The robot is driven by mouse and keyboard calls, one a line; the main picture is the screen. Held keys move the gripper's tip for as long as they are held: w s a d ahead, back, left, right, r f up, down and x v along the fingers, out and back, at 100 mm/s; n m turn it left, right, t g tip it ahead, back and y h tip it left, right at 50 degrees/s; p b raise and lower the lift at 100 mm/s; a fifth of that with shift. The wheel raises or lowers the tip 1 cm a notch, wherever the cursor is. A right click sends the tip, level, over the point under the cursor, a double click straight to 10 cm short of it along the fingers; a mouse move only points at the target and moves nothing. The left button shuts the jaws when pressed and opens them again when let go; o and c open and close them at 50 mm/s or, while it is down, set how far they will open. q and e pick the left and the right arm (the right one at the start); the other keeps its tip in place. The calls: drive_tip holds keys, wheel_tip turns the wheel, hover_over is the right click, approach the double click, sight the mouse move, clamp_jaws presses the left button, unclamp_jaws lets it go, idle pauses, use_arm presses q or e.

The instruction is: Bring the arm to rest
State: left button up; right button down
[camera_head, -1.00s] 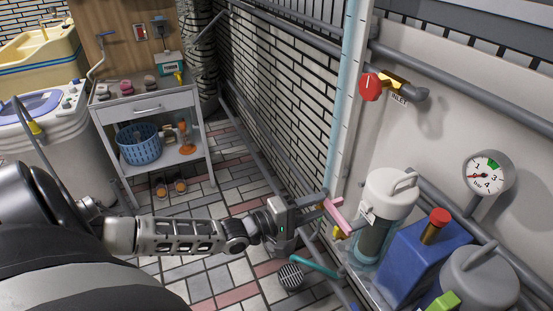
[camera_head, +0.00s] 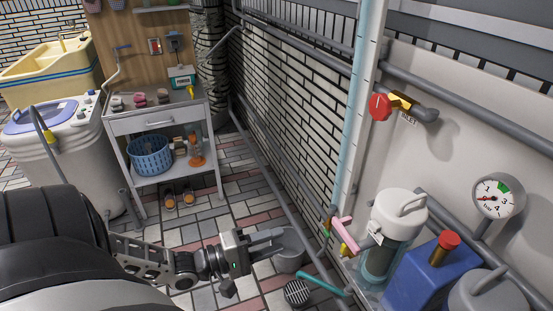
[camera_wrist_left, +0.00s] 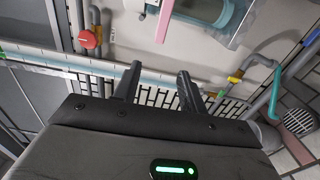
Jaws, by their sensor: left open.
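My left arm comes in from the lower left. Its left gripper (camera_head: 281,241) is open and empty, pointing right, short of the wall pipes. A gap lies between its fingers and the pink lever (camera_head: 343,232). In the left wrist view, the open fingers (camera_wrist_left: 158,73) stand apart with nothing between them, and the pink lever (camera_wrist_left: 163,20) shows beyond them at the top. My right gripper is not in view.
A clear filter housing with white cap (camera_head: 400,212), blue container (camera_head: 428,275), gauge (camera_head: 497,196) and red inlet valve (camera_head: 380,106) line the right wall. A drain (camera_head: 296,292) is in the floor. A trolley (camera_head: 150,120) stands at back left. Tiled floor between is open.

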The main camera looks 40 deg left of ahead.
use_arm(q)
drive_tip(key=s+d+f+m+g+y+p, duration=0.1)
drive_tip(key=s+d+m+g+y, duration=0.1)
drive_tip(key=d+m, duration=0.5)
drive_tip(key=s+d+f+m+g+y, duration=0.1)
drive_tip(key=s+d+m+g+y, duration=0.1)
drive_tip(key=d+m, duration=0.6)
drive_tip(key=shift+s+d+f+m+g+p, duration=0.15)
drive_tip(key=shift+s+d+m+g+p, duration=0.2)
drive_tip(key=shift+s+d+g, duration=0.8)
drive_tip(key=shift+w+d+t, duration=0.35)
drive_tip(key=shift+w+d, duration=0.05)
drive_tip(key=shift+w, duration=0.2)
